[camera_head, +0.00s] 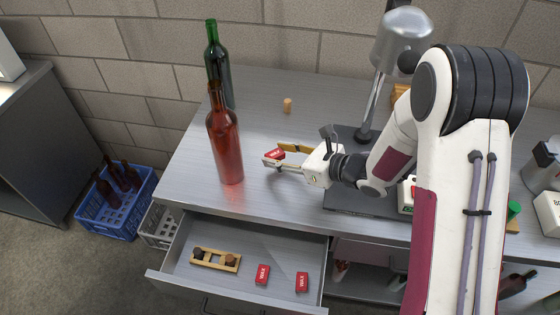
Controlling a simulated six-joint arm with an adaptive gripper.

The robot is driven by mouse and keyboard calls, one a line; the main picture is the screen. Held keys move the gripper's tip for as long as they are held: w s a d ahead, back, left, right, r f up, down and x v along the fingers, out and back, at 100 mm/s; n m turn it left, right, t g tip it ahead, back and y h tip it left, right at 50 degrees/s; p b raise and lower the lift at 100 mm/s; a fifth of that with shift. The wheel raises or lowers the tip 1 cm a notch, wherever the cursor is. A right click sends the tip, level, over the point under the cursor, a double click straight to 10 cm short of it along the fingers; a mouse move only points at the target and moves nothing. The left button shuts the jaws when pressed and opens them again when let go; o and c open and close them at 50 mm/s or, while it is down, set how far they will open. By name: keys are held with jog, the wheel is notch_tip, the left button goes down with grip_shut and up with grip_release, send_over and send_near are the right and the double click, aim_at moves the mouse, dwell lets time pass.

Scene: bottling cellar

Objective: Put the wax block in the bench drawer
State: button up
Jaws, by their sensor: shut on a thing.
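A red wax block (275,154) with a pale label sits between the fingertips of my gripper (273,160), which is shut on it above the bench top. The bench drawer (182,262) is pulled open below the bench's front edge, down and left of my gripper. Inside it lie two red wax blocks, one near the middle (263,275) and one toward the right (302,282). A wooden piece (210,258) with dark round knobs lies on the drawer's left side. My gripper is apart from the drawer.
A red bottle (225,145) and a green bottle (213,50) stand on the bench (270,85) left of my gripper. A small cork (287,105) stands behind. A lamp (378,95) rises behind my arm. A blue crate (95,215) with bottles is on the floor.

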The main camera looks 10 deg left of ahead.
aim_at(303, 183)
jog(key=shift+f, duration=1.45)
jog(key=shift+f, duration=0.2)
jog(key=o, duration=1)
jog(key=shift+s+f+v, duration=0.1)
jog(key=shift+f+v, duration=0.05)
jog(key=shift+v, duration=1.15)
jog(key=shift+s+f+v, duration=0.1)
jog(key=shift+v, duration=1.2)
jog(key=shift+s+f+v, duration=0.1)
jog(key=shift+f+v, duration=0.05)
jog(key=shift+v, duration=1.15)
jog(key=shift+w+d, duration=0.1)
jog(key=shift+w, duration=0.05)
